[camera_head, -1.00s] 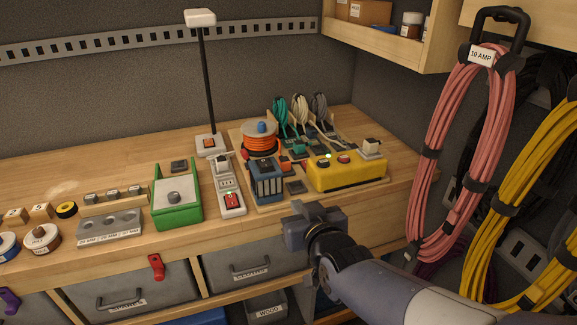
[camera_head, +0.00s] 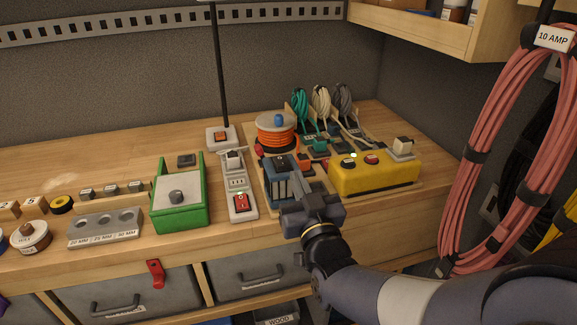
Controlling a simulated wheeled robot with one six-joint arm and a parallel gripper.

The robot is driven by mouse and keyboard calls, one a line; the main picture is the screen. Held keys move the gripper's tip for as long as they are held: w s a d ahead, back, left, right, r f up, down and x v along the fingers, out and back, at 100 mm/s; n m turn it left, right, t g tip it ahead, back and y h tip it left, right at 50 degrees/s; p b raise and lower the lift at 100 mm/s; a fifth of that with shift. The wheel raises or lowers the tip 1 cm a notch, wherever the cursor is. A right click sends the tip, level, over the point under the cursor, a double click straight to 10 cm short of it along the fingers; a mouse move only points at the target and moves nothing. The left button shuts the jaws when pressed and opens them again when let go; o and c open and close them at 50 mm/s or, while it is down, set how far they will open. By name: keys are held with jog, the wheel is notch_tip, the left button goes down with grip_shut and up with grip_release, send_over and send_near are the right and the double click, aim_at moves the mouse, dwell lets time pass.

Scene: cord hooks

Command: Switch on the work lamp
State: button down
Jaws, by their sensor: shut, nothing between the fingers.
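The work lamp has a thin black post (camera_head: 219,80) on a white base (camera_head: 210,140) with an orange-brown switch (camera_head: 221,136), standing at the back of the bench. Its head is above the top of the picture. A white power strip (camera_head: 237,183) lies in front of the base. It carries a red rocker switch (camera_head: 241,202) at its near end and a plug (camera_head: 232,160) at its far end. My gripper (camera_head: 296,192) is shut and empty, beside the blue box (camera_head: 275,180) and right of the strip. I cannot tell whether its tips touch the blue box.
A yellow box (camera_head: 372,177) with lit buttons is right of my gripper. An orange cord reel (camera_head: 277,133) and coiled cords stand behind. Pink cords (camera_head: 510,130) hang at right. The bench's back left is clear.

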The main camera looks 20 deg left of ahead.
jog(key=shift+w, duration=0.15)
notch_tip(320, 180, up, 2)
jog(key=p, duration=0.3)
send_over(286, 175)
jog(key=shift+w+r, duration=0.1)
jog(key=shift+w, duration=0.2)
notch_tip(286, 175, down, 3)
jog(key=shift+r, duration=0.15)
jog(key=shift+s+f, duration=0.2)
jog(key=shift+f, duration=0.55)
jog(key=shift+f, duration=0.1)
